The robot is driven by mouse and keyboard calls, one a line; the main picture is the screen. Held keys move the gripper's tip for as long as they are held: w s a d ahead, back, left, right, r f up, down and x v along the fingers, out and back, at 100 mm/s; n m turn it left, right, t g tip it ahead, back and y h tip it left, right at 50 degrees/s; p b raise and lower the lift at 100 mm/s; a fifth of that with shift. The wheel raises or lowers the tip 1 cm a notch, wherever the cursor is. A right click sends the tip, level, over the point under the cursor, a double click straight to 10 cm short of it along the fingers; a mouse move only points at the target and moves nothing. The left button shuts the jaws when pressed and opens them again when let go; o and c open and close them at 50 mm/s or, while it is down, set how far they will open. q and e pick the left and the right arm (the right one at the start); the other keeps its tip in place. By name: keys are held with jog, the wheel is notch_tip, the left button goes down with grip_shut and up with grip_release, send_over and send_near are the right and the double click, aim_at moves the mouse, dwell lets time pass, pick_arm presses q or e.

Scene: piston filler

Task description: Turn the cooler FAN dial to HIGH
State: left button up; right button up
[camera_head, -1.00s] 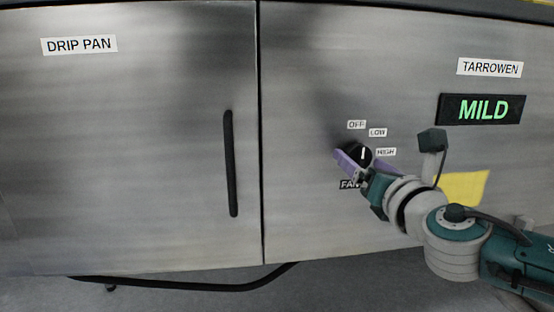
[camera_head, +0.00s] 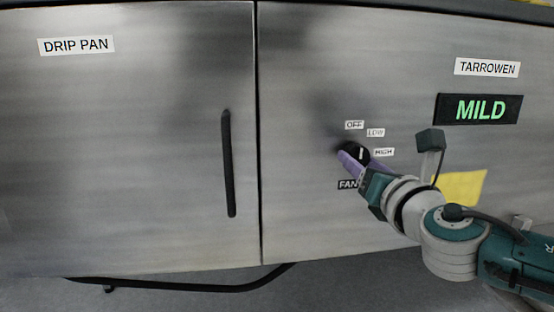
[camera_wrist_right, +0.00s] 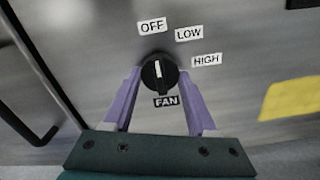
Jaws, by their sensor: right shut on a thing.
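The FAN dial (camera_head: 356,150) is a round black knob with a white pointer line on the steel front. In the right wrist view the dial (camera_wrist_right: 160,72) has its pointer upward, tilted slightly left, toward the OFF label (camera_wrist_right: 152,26). The LOW label (camera_wrist_right: 189,33) and HIGH label (camera_wrist_right: 207,59) follow around its right side. My right gripper (camera_wrist_right: 160,76) has its purple fingers on either side of the dial, shut on it. In the head view my right gripper (camera_head: 359,158) partly hides the dial. My left gripper is not in view.
A MILD display (camera_head: 480,109) sits under the TARROWEN label (camera_head: 487,67). A yellow patch (camera_head: 462,187) is right of the dial, behind my right arm. A black vertical handle (camera_head: 229,163) is on the DRIP PAN door (camera_head: 130,130) at left.

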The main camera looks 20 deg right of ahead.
jog(key=shift+m, duration=0.3)
jog(key=m+b, duration=0.4)
jog(key=m, duration=0.8)
jog(key=shift+a+m+b, duration=0.1)
jog(key=shift+m+b, duration=0.2)
jog(key=shift+b, duration=0.05)
jog(key=m, duration=0.3)
jog(key=shift+r+m, duration=0.1)
jog(key=shift+m, duration=0.7)
jog(key=o, duration=1.4)
jog(key=shift+c, duration=0.2)
